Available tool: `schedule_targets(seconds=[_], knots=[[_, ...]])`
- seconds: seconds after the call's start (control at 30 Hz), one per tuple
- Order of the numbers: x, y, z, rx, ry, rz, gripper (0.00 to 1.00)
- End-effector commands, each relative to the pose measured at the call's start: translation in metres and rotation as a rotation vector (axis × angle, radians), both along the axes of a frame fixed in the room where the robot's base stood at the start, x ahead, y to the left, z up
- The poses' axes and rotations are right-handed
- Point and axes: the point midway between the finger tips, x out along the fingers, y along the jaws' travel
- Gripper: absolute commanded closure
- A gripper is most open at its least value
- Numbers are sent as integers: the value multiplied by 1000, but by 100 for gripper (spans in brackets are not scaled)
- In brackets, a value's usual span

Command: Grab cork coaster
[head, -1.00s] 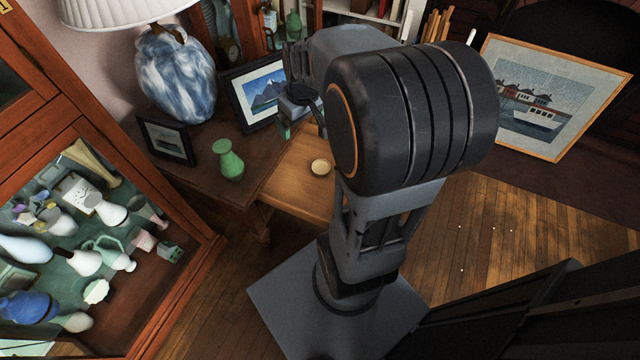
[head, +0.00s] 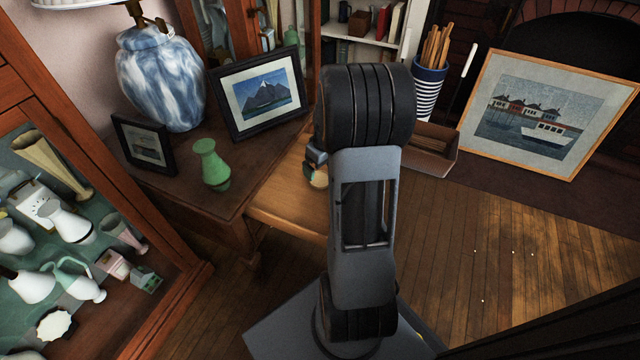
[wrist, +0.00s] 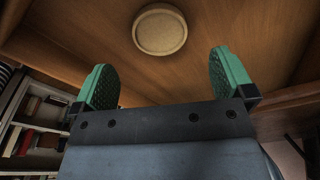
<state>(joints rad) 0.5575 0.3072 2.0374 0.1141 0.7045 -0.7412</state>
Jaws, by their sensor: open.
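The cork coaster (wrist: 160,29) is a round tan disc with a raised rim, lying flat on a light wooden surface. In the wrist view it is at the top centre, beyond the fingertips and clear of them. In the head view my arm hides most of the gripper.
A dark side table (head: 180,192) holds a green vase (head: 211,165), a blue-white lamp (head: 160,80) and two framed pictures, left of the light wooden table (head: 285,192). A glass cabinet stands at left. A boat picture (head: 545,115) leans at right. Wooden floor is open at right.

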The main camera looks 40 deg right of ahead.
Motion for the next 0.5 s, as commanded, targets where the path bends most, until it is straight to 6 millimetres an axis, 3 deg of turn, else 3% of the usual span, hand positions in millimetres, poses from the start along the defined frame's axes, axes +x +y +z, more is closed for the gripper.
schedule_targets(seconds=[0.33,0.5], knots=[[2,0,-19,0,0,0,0],[5,1,-42,1,2,0,0]])
